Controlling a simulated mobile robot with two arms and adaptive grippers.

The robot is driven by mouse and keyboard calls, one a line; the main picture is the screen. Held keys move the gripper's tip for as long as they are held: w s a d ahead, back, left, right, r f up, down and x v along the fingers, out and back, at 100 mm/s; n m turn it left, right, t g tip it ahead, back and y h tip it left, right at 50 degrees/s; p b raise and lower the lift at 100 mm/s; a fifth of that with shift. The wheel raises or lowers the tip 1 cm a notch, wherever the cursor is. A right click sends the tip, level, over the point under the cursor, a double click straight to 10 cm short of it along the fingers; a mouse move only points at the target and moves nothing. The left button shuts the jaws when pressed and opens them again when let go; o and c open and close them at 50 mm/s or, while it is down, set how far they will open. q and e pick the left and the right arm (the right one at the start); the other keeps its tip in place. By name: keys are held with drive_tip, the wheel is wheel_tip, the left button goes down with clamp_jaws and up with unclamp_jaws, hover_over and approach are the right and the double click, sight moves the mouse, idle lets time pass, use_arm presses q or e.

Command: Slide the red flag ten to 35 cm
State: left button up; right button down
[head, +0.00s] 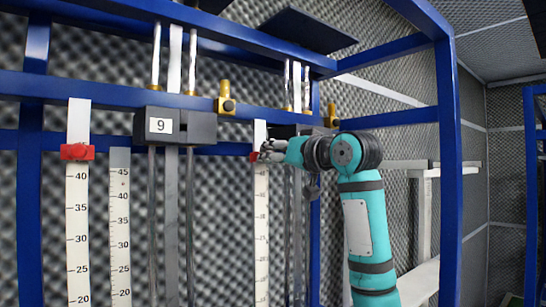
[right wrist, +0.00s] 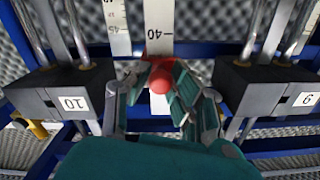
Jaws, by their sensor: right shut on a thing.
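The red flag (head: 254,156) that my right gripper (head: 272,150) is at sits near the upper end of a white scale (head: 262,235). The right arm reaches in from the right in the head view. In the right wrist view the flag's red body (right wrist: 158,64) and round red knob (right wrist: 160,80) show between the fingers of the right gripper (right wrist: 160,92). The fingers are shut on it. The 40 mark of the scale (right wrist: 159,22) shows close to the flag, upside down. My left gripper is in neither view.
Another red flag (head: 77,152) sits on a scale at the left. A dark block labelled 9 (head: 175,127) hangs on rods between the scales. A block labelled 10 (right wrist: 62,95) flanks the gripper. Blue frame bars (head: 448,150) stand at the right.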

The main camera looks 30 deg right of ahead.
idle(0.3)
drive_tip(key=shift+f, duration=0.15)
wheel_tip(320, 180, down, 10)
drive_tip(key=b, duration=0.8)
drive_tip(key=c, duration=1.1)
unclamp_jaws()
drive_tip(key=shift+s, duration=0.1)
drive_tip(key=s+d, duration=0.1)
drive_tip(key=s, duration=1)
drive_tip(key=shift+s, duration=0.35)
